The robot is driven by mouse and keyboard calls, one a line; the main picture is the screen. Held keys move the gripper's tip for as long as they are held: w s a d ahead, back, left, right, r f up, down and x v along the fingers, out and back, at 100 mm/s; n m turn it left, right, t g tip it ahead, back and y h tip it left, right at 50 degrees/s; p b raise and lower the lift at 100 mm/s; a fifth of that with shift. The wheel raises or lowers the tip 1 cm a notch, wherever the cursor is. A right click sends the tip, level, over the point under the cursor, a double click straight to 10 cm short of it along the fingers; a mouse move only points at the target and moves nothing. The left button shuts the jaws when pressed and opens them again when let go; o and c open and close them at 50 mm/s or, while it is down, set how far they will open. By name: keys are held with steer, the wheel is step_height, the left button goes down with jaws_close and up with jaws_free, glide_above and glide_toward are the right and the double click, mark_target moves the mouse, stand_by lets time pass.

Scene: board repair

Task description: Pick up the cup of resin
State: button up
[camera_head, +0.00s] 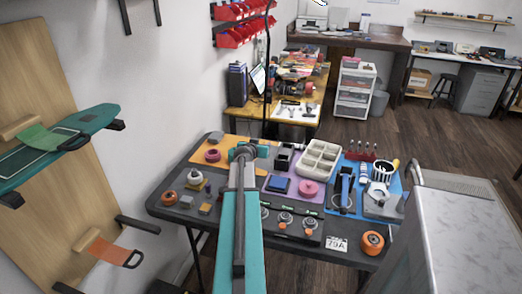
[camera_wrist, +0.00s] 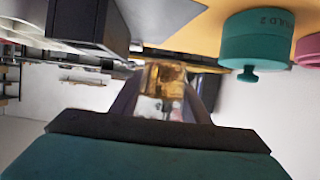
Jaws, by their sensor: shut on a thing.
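The cup of resin (camera_wrist: 165,76) shows in the wrist view as a small clear cup with amber contents. It sits between the two fingers of my gripper (camera_wrist: 162,104), which are shut on it. The lower part of the cup looks clear and blurred. Whether it is clear of the table surface, I cannot tell. In the head view my own arm hides the cup and the fingertips, over the back middle of the worktable (camera_head: 322,254).
In the wrist view a teal lidded pot (camera_wrist: 255,42) and a dark box (camera_wrist: 85,22) flank the cup, with a pink roll (camera_wrist: 308,48) beyond the pot. In the head view a cream divided tray (camera_head: 318,160) and a blue mat with tools (camera_head: 352,205) lie right of my arm.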

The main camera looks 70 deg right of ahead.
steer(key=shift+r, duration=1.45)
